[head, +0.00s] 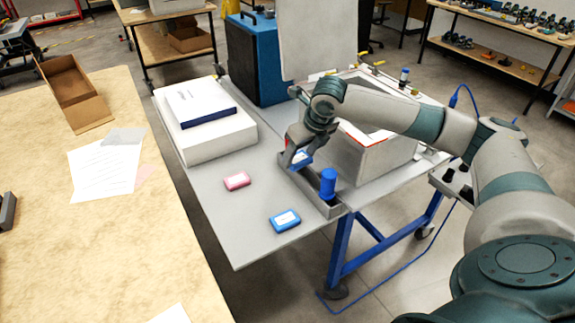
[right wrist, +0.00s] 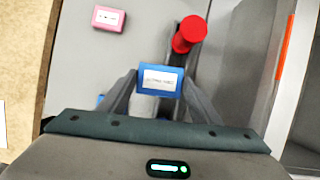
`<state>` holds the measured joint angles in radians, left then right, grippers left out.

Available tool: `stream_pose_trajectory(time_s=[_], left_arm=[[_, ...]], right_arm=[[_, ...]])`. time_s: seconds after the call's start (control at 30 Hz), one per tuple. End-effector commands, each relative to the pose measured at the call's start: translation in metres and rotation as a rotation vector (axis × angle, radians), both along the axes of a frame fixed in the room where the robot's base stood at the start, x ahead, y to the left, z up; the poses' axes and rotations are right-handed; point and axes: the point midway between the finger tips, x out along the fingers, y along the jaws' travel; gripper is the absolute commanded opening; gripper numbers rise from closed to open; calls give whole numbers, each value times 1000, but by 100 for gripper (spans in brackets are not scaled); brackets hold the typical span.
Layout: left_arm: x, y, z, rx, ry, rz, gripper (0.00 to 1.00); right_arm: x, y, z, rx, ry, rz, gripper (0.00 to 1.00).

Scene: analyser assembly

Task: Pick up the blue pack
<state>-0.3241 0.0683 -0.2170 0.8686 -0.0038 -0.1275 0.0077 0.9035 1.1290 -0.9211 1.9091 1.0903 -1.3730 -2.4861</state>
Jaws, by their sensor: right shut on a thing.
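My right gripper (head: 299,163) is shut on a blue pack (right wrist: 158,79) with a white label. In the right wrist view the pack sits between the two fingertips, label towards the camera. In the head view this pack (head: 301,157) is partly covered by the fingers, over the grey rail-like holder (head: 327,208). I cannot tell whether it touches the holder. A second blue pack (head: 285,221) lies on the grey table, towards its near edge. My left gripper is not in view.
A pink pack (head: 237,181) lies on the grey table (head: 215,208). A blue cylinder (head: 328,182) stands at the holder's near end; a red cylinder (right wrist: 188,33) shows in the wrist view. White boxes (head: 210,135) stand behind left, a grey-white housing (head: 372,155) right.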

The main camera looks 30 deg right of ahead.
Motion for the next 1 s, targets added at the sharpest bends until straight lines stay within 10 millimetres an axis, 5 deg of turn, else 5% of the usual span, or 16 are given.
stream_pose_trajectory(time_s=[0.67, 1.0], left_arm=[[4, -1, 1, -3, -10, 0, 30], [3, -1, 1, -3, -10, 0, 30]], right_arm=[[-1, -4, 3, -1, -1, -1, 36], [-5, 16, 0, -1, -2, -131, 36]])
